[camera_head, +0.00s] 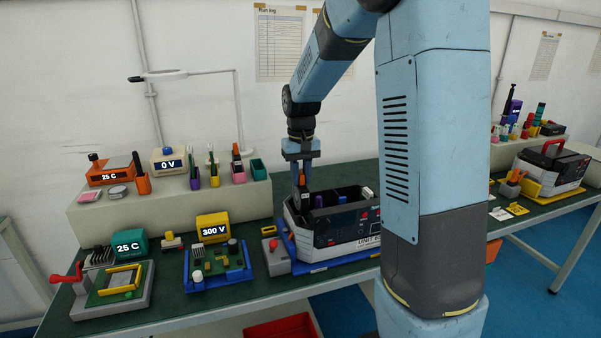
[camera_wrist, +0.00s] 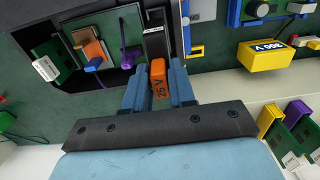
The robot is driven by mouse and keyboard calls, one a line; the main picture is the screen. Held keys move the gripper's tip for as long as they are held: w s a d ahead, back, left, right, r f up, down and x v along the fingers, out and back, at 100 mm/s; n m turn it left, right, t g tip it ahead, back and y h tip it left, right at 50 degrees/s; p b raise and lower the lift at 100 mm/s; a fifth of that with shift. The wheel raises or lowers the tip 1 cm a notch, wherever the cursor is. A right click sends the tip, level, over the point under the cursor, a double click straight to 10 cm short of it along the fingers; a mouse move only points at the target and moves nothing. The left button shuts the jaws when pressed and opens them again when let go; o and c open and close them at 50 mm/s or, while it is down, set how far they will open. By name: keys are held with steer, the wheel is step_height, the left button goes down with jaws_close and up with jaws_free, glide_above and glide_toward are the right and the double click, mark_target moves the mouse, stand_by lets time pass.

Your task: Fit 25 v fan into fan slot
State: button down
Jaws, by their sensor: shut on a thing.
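My gripper (camera_head: 302,168) is shut on the 25 V fan, a dark upright module (camera_head: 303,199) with an orange top. In the wrist view, the orange end marked "25 V" (camera_wrist: 158,80) is between my fingers (camera_wrist: 157,88), and its black body (camera_wrist: 155,40) extends away from them. The fan is at the left end of the open grey and black unit (camera_head: 350,229). I cannot tell whether its lower end is inside or just above the unit. The fan slot itself is hidden or not distinguishable. Purple (camera_wrist: 131,52), orange (camera_wrist: 92,50) and green (camera_wrist: 46,62) parts sit in the unit.
The unit stands on a blue base (camera_head: 318,266). Left of it are a grey block with a red knob (camera_head: 277,257), a yellow "300 V" box (camera_head: 213,228) and a blue-framed board (camera_head: 218,264). Behind is a raised shelf (camera_head: 120,207) with pots and meters. My arm covers the unit's right side.

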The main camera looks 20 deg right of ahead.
mark_target(300, 205)
steer(key=shift+f, duration=2.35)
steer(key=shift+f, duration=2.7)
steer(key=c, duration=0.9)
jaws_free()
steer(key=shift+o, duration=0.2)
steer(key=shift+a, duration=0.1)
steer(key=r, duration=1.3)
steer(key=shift+d+r, duration=0.25)
steer(key=shift+r, duration=0.05)
